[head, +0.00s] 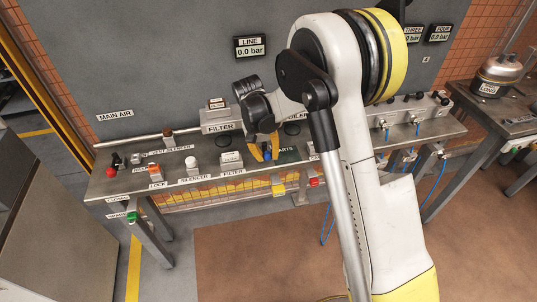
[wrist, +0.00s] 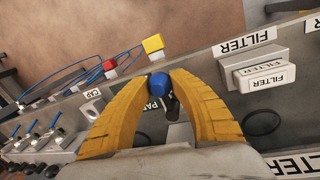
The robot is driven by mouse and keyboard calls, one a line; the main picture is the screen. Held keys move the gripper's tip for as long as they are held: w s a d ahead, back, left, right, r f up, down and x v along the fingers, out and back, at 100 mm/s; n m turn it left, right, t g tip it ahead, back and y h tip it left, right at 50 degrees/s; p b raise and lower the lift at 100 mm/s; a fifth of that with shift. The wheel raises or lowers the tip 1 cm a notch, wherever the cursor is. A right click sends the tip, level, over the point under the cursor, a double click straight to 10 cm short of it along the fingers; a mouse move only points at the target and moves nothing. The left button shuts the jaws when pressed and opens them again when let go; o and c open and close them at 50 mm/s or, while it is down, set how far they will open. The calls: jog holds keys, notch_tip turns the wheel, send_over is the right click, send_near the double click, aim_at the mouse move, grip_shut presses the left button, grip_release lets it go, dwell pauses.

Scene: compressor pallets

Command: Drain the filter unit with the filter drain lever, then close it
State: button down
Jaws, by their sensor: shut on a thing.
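My gripper (head: 263,150) reaches down to the bench in the head view. In the wrist view its two yellow fingers (wrist: 172,88) close around a small blue-knobbed lever (wrist: 158,80) with a dark stem. The blue knob (head: 267,155) also shows between the fingers in the head view. No label for this lever is readable. The filter unit (head: 222,127), a grey block marked FILTER, stands at the back of the bench, left of my gripper. A smaller block marked FILTER (head: 231,161) sits in front of it; it also shows in the wrist view (wrist: 262,77).
A yellow block (head: 278,189) and a red one (head: 314,182) hang at the bench's front edge, with blue hoses nearby. Lock and silencer (head: 194,166) parts stand to the left. The LINE gauge (head: 250,46) reads 0.0 bar. My arm hides the bench's middle right.

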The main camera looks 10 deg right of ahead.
dwell(0.3)
jog(key=c, duration=1.1)
grip_release()
jog(key=shift+a, duration=0.1)
jog(key=shift+c, duration=0.2)
notch_tip(320, 180, up, 12)
jog(key=a, duration=0.2)
jog(key=shift+w, duration=0.25)
jog(key=shift+a+f, duration=0.1)
jog(key=shift+f, duration=0.05)
jog(key=s+d+r+n+t+y, duration=0.1)
jog(key=s+d+r+t, duration=0.35)
jog(key=s+r, duration=0.65)
jog(key=s+d+f+n+t+y, duration=0.1)
jog(key=s+d+f+t, duration=0.1)
jog(key=s, duration=1.2)
jog(key=shift+s+d+f+t, duration=0.25)
jog(key=shift+f+t, duration=0.15)
jog(key=shift+t, duration=0.15)
